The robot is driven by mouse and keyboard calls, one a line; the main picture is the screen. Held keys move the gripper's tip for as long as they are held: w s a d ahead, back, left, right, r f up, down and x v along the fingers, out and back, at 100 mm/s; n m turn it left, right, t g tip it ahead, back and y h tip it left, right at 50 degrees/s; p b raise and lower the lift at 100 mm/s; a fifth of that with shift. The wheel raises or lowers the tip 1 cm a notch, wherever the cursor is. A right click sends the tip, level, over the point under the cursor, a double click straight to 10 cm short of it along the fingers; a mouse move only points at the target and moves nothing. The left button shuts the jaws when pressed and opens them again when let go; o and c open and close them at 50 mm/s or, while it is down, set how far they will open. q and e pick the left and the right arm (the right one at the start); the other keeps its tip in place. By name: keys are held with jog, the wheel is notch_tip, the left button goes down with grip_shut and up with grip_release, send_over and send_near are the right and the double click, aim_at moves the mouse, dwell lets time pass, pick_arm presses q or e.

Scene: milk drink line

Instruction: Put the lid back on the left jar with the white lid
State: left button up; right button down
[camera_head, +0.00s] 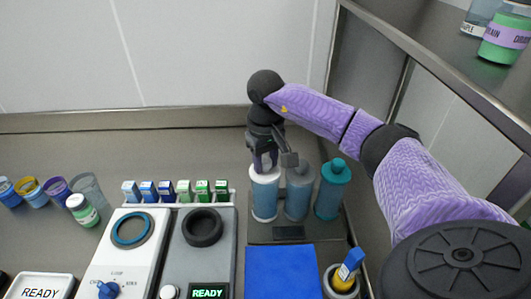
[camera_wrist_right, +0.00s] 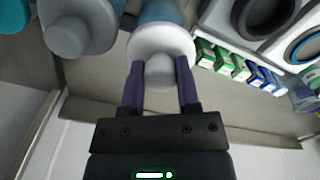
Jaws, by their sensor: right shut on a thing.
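The left jar (camera_head: 265,202) is a blue-tinted cylinder standing on a dark tray (camera_head: 257,232), leftmost of three jars. Its white lid (camera_head: 265,177) is on top of the jar, between my gripper's fingers. In the right wrist view the white lid (camera_wrist_right: 160,45) has a grey-white knob, and the blue jar body (camera_wrist_right: 160,11) shows beyond it. My right gripper (camera_head: 264,162) comes from above and is shut on the lid's knob; it also shows in the right wrist view (camera_wrist_right: 160,75). I cannot tell whether the lid is fully seated. My left gripper is not in view.
A grey-lidded jar (camera_head: 298,200) and a teal-lidded jar (camera_head: 332,195) stand close on the right. Several small boxes (camera_head: 184,190) line a rack to the left. A blue mat (camera_head: 280,273) and a cup with a blue-yellow item (camera_head: 346,276) lie in front.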

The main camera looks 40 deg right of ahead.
dwell(0.4)
grip_release()
dwell(0.4)
notch_tip(320, 180, up, 7)
jog(key=p, duration=0.5)
jog(key=shift+c, duration=0.3)
grip_shut()
dwell(1.1)
